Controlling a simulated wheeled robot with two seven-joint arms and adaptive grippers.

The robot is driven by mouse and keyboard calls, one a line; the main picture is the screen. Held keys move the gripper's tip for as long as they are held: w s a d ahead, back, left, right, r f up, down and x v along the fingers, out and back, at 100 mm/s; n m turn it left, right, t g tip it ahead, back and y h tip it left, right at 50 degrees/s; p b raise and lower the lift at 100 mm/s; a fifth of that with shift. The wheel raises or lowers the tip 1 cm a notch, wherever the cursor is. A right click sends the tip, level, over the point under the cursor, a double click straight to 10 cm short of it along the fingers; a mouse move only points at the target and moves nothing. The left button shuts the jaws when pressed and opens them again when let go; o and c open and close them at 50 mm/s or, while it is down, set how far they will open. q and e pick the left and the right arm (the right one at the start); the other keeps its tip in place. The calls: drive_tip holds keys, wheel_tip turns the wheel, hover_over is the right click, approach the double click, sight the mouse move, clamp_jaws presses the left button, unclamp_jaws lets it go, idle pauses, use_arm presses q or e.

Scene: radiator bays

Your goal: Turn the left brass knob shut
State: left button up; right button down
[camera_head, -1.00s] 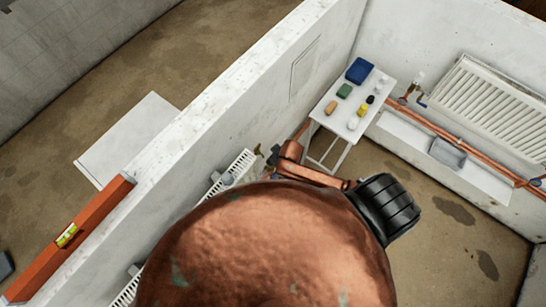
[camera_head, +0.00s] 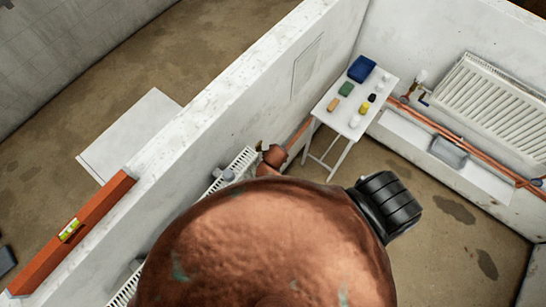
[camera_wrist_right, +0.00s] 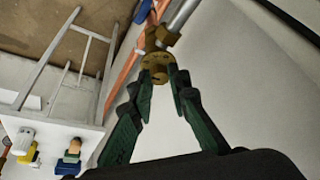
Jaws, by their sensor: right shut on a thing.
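In the right wrist view a round brass knob (camera_wrist_right: 158,63) sits on a brass valve body (camera_wrist_right: 160,37) at the end of a pipe. The two green fingers of my right gripper (camera_wrist_right: 165,78) are closed on the knob from either side, their tips at its rim. In the head view the right gripper and the knob are largely hidden behind my copper-coloured arm, close to the white wall radiator (camera_head: 230,172). My left gripper is in neither view.
A white side table (camera_head: 352,98) with a blue box (camera_head: 361,69) and several small items stands in the corner. Another radiator (camera_head: 497,105) hangs on the right wall above copper pipes. An orange spirit level (camera_head: 72,232) lies on the low wall. Floor right of the table is clear.

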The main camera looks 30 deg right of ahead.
idle(0.4)
drive_tip(key=c, duration=1.8)
unclamp_jaws()
drive_tip(key=v, duration=1.2)
drive_tip(key=shift+s, duration=0.1)
